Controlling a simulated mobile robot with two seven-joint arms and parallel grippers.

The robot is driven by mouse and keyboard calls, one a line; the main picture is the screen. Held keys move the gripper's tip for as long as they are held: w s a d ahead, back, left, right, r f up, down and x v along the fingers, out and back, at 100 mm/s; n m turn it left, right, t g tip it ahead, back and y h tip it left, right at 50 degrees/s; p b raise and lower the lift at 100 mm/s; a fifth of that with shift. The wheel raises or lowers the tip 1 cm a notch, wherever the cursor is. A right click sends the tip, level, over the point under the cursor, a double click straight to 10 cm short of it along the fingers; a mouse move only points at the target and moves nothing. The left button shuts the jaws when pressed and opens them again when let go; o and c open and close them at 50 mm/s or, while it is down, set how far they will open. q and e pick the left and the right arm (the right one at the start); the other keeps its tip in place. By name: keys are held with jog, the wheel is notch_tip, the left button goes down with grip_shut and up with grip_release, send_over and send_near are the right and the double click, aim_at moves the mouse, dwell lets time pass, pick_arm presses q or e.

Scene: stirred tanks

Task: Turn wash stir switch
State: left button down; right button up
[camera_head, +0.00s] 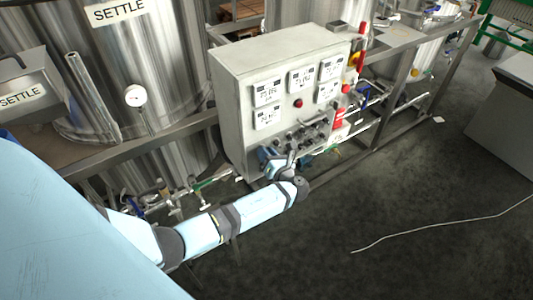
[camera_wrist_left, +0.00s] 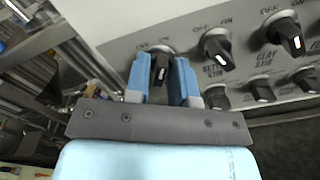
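The control box (camera_head: 250,104) stands in front of the steel tanks, with a cluster of dark knobs low on its face. My left gripper (camera_head: 272,160) is at these knobs, at their left end. In the left wrist view, its two blue fingers (camera_wrist_left: 161,82) stand on either side of a black switch knob (camera_wrist_left: 160,66). The label under this knob is hidden by my gripper, so I cannot read its name. Whether the fingers press on the knob is not clear. My right gripper is not in view.
The knob to the right (camera_wrist_left: 216,50) is marked SETTLE STIR, the one beyond it (camera_wrist_left: 286,36) CLAY STIR. A lower row of knobs (camera_wrist_left: 262,90) lies close under them. Pipes and valves (camera_head: 195,190) run at the left below the box. The floor (camera_head: 400,220) at the right is mostly free.

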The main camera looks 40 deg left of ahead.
pick_arm(q)
jog(key=shift+n, duration=0.4)
jog(key=shift+n+b, duration=2.2)
jog(key=shift+n, duration=3.4)
jog(key=c, duration=1.2)
grip_release()
